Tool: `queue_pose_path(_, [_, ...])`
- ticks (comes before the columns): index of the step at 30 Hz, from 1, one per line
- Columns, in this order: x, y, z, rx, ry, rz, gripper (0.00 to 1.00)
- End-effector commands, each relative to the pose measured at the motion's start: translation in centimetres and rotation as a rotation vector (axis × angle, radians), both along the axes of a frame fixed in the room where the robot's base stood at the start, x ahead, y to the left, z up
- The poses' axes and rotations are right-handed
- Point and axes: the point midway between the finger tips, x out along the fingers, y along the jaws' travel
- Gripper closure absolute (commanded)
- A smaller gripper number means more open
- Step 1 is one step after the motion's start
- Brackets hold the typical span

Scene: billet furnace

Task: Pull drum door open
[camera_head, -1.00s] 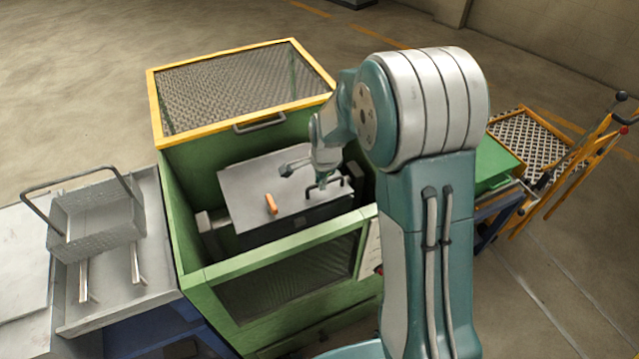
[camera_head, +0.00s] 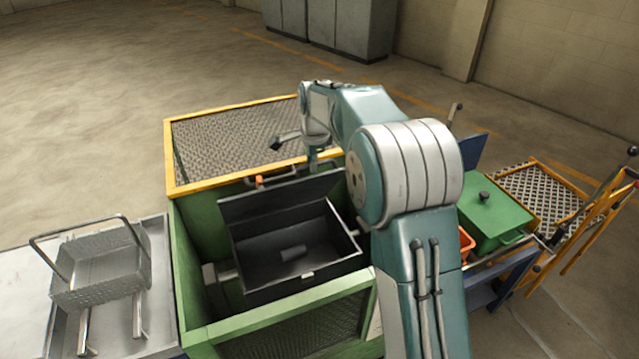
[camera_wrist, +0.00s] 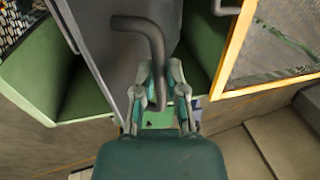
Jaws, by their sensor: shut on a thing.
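The drum (camera_head: 258,293) is a dark box inside the green machine housing, with its top open. Its door (camera_head: 275,200) stands raised along the back edge, dark inner face toward the head camera. A small dark cylinder (camera_head: 293,253) lies inside the drum. My gripper (camera_head: 312,163) is behind the raised door, its fingertips mostly hidden in the head view. In the wrist view my gripper (camera_wrist: 160,98) is shut on the door's dark bent handle (camera_wrist: 152,32), beside the grey door face (camera_wrist: 103,38).
A yellow-framed mesh lid (camera_head: 235,140) stands open behind the drum. A perforated basket (camera_head: 103,270) sits on rails at the left. A green lidded box (camera_head: 490,218), an orange bin (camera_head: 466,243) and a yellow cart (camera_head: 590,215) stand at the right.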

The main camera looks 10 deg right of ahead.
Motion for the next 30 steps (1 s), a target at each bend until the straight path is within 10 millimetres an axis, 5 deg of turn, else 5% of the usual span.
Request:
queue_pose_path(12, [5.4, 1.4, 0.8, 0.004, 0.011, 0.002, 1.0])
queue_pose_path(30, [9.4, 2.3, 0.9, 0.005, 0.012, 0.004, 1.0])
